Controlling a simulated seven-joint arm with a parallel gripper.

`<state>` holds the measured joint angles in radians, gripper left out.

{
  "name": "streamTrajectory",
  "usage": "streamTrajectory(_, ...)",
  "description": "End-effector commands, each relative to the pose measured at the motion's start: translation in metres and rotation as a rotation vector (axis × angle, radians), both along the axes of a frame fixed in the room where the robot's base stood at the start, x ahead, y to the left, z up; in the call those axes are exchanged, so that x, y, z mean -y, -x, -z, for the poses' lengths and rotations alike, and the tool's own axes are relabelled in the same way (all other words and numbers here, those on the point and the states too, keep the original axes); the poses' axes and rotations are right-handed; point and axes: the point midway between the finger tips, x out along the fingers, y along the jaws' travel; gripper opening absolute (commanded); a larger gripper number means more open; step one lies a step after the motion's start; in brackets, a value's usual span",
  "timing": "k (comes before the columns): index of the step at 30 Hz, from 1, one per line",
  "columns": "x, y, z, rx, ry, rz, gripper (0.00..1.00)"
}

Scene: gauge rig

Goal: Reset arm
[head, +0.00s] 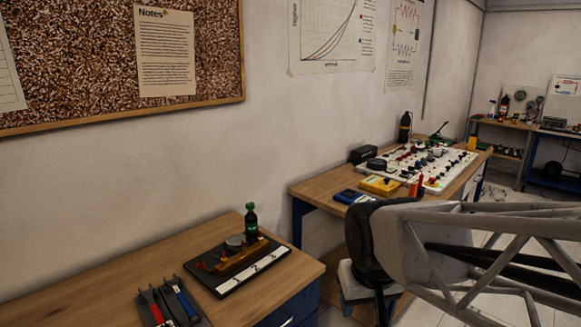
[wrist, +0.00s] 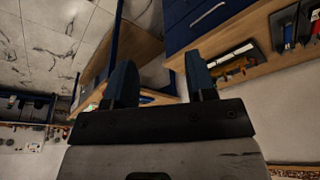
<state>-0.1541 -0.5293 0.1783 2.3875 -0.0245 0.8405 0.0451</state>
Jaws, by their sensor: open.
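My gripper (wrist: 160,85) shows in the wrist view with its two dark blue fingers spread apart and nothing between them. The wrist view is turned over, with the floor at the upper left and the wall at the bottom. In the head view my arm reaches in from the right side, in front of the further bench; the gripper's fingers cannot be made out there. The gauge rig (head: 238,262), a dark base with a brass-coloured part and a round grey piece, sits on the near wooden bench (head: 120,252). It also shows in part in the wrist view (wrist: 236,62).
Pliers-like tools (head: 168,304) lie at the near bench's front. The further bench holds a white board (head: 425,164) with knobs and a yellow meter (head: 379,186). A gap separates the benches.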

Motion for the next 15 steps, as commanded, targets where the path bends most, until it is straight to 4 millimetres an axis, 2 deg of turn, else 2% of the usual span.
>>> streamTrajectory(3,0.023,0.027,-0.002,-0.008,-0.001,0.049,0.51)
streamTrajectory(9,0.049,0.064,0.000,-0.022,-0.002,0.110,0.51)
streamTrajectory(15,0.059,0.083,0.002,-0.031,-0.003,0.139,0.51)
